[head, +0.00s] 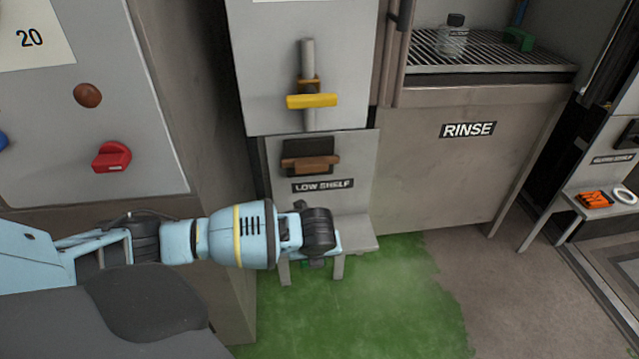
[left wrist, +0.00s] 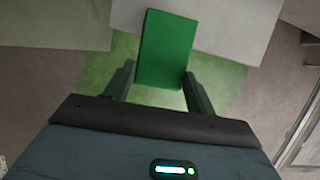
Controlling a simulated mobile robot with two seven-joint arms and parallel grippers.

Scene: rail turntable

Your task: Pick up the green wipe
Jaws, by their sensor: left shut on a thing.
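The green wipe (left wrist: 165,47) is a flat green rectangle in the left wrist view. It lies between the two fingers of my left gripper (left wrist: 160,85), which is shut on it. In the head view my left gripper (head: 313,262) points down in front of the low shelf (head: 355,236), and my wrist hides most of it. I cannot tell whether the wipe touches the shelf. My right gripper is in neither view.
A cabinet with a red knob (head: 112,157) stands to the left. Above the shelf are a wooden handle (head: 311,163) and a yellow handle (head: 312,101). The RINSE counter (head: 430,150) with a bottle (head: 453,38) is to the right. The green floor (head: 380,300) in front is clear.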

